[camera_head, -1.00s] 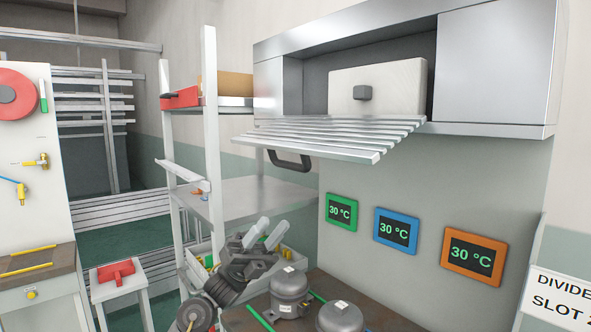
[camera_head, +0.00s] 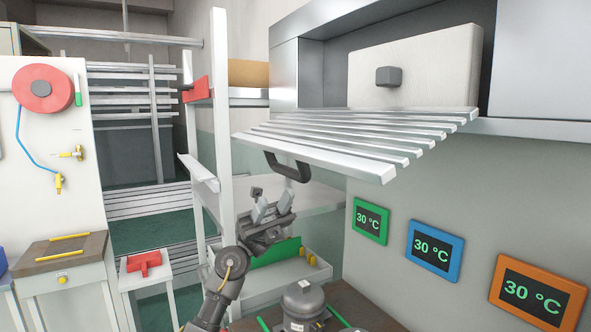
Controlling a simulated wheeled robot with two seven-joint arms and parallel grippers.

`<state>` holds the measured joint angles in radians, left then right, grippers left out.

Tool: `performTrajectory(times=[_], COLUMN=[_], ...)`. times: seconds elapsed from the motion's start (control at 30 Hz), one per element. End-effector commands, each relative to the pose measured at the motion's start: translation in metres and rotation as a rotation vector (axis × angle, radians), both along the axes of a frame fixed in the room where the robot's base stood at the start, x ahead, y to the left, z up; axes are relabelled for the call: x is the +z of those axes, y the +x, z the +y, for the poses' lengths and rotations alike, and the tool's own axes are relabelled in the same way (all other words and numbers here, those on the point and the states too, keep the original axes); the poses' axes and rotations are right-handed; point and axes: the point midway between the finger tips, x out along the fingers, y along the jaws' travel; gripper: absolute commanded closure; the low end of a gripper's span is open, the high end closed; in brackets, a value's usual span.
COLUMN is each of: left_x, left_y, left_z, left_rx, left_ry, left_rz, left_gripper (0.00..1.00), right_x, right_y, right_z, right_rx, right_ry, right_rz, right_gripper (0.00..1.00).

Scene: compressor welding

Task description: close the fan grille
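The fan grille (camera_head: 335,153) is a slatted silver panel that sticks out nearly level from the grey wall cabinet, so the cabinet's front is open. A dark handle (camera_head: 287,170) hangs under its near left edge. My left gripper (camera_head: 272,199) is below the handle, pointing up, with its two pale fingers spread and nothing between them. A visible gap separates it from the handle. My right gripper is not in view.
The open cabinet (camera_head: 298,75) holds a white panel with a dark knob (camera_head: 389,76). A white shelf post (camera_head: 221,120) stands close left of the gripper. A compressor (camera_head: 303,303) sits on the bench below. Temperature displays (camera_head: 370,221) line the wall.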

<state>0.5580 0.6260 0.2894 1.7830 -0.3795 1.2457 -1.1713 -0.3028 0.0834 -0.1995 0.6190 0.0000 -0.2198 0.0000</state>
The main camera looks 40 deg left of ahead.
Motion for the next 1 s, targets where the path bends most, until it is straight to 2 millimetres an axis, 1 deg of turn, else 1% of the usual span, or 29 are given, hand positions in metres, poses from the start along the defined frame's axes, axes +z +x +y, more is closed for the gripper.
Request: performTrajectory(times=[0.07,0.17,0.4,0.53,0.73,1.0], left_x=[0.008,0.02,0.053,0.066,0.074,0.074], left_y=[-0.002,-0.006,-0.021,-0.027,-0.031,-0.032], left_z=[-0.005,-0.015,-0.043,-0.056,-0.067,-0.068], left_rx=[-0.003,-0.003,-0.002,0.001,0.003,0.002], left_ry=[-0.001,0.0,-0.001,0.0,0.0,0.0], left_rz=[-0.001,-0.002,-0.002,0.0,0.0,0.001], left_gripper=[0.64,0.64,0.64,0.64,0.64,0.64], right_x=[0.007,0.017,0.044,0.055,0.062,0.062], right_y=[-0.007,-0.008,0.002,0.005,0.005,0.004], right_z=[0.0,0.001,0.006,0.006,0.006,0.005], right_rx=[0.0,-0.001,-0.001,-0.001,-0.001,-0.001], right_ry=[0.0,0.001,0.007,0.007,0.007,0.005], right_rz=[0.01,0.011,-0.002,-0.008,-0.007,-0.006], right_gripper=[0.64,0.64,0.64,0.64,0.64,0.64])
